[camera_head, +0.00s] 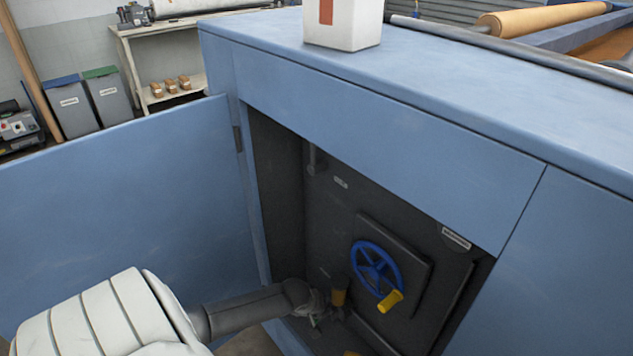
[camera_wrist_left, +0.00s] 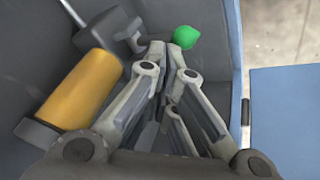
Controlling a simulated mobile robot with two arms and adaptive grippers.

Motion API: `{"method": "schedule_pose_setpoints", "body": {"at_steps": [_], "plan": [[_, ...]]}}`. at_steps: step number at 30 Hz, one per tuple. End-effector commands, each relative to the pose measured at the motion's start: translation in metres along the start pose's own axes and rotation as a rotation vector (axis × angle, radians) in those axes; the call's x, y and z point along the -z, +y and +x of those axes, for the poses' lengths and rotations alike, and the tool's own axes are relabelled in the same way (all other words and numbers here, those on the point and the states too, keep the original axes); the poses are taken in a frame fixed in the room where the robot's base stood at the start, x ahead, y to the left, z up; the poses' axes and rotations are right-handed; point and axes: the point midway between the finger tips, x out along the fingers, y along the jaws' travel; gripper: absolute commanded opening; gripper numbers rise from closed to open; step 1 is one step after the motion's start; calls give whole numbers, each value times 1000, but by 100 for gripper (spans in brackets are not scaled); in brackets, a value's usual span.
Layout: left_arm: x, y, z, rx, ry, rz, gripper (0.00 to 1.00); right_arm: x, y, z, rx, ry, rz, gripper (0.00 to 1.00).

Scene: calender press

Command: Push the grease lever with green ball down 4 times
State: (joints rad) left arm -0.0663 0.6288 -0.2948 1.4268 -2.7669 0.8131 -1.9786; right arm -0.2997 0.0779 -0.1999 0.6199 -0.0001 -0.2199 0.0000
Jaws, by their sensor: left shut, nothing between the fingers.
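The green ball (camera_wrist_left: 187,37) of the grease lever shows in the left wrist view, at the upper right of the fingertips. My left gripper (camera_wrist_left: 167,50) is shut and empty, its tips close beside the ball; I cannot tell if they touch it. The lever's rod is mostly hidden behind the fingers. A yellow-orange cylinder (camera_wrist_left: 80,88) and a grey block (camera_wrist_left: 112,32) sit left of the fingers. In the head view my left gripper (camera_head: 318,310) is inside the low part of the open cabinet, near the yellow-orange cylinder (camera_head: 339,290). My right gripper is out of view.
A blue handwheel (camera_head: 375,268) with a yellow handle (camera_head: 390,300) is right of the gripper. The blue cabinet door (camera_head: 120,190) stands open at left. The cabinet's side frame (camera_head: 250,200) is near my left arm. A white container (camera_head: 343,28) stands on top.

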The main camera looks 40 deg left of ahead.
Motion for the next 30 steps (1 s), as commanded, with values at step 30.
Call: {"method": "schedule_pose_setpoints", "body": {"at_steps": [30], "plan": [[-7,-7,9,1,-2,0,0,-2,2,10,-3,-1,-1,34]]}}
